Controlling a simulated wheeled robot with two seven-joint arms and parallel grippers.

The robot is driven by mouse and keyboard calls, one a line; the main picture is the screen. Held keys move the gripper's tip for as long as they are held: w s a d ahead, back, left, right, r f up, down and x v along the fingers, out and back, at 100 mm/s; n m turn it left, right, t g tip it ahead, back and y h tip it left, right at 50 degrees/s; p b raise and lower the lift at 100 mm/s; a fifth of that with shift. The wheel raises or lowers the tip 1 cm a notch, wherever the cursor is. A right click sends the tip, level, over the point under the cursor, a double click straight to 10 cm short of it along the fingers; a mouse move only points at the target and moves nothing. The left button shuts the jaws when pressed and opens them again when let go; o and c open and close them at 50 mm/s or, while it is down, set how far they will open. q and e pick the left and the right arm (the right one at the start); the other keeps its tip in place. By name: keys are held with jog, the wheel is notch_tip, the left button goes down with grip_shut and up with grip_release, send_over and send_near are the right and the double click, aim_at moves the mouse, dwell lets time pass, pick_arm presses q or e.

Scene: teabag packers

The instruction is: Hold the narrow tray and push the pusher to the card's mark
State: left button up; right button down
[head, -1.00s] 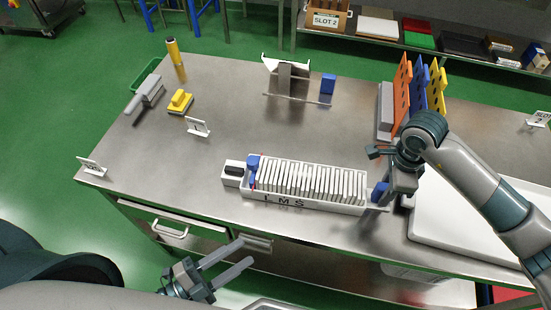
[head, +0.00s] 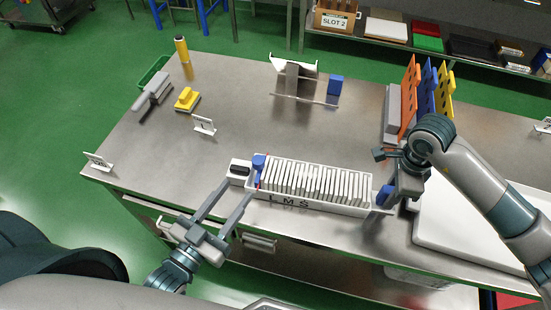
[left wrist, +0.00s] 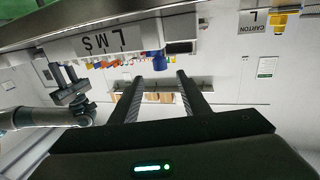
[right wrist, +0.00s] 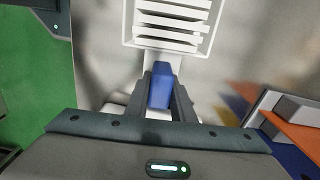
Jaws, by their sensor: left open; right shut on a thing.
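The narrow white tray (head: 330,206) holds a row of several upright white packets and has the letters L, M and S on its front wall. A blue pusher (head: 259,160) with a thin red part stands inside its left end. My right gripper (right wrist: 162,76) is shut on a blue grip (right wrist: 161,88) at the tray's right end. In the left wrist view the pusher's blue knob (left wrist: 159,63) shows just beyond the fingertips. A card (left wrist: 265,20) reads CARTON L.
Two small standing cards (head: 204,124) (head: 99,161) are on the table's left side. A yellow block (head: 187,98) and a grey tool (head: 153,92) lie behind them. A white tray (head: 470,235) and coloured upright boards (head: 409,97) stand right. The table middle is clear.

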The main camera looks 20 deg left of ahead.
aim_at(255, 167)
pick_arm(q)
jog(key=shift+w, duration=0.15)
jog(key=shift+x, duration=5.9)
jog(key=shift+c, duration=0.3)
jog(key=shift+d, duration=0.1)
grip_shut()
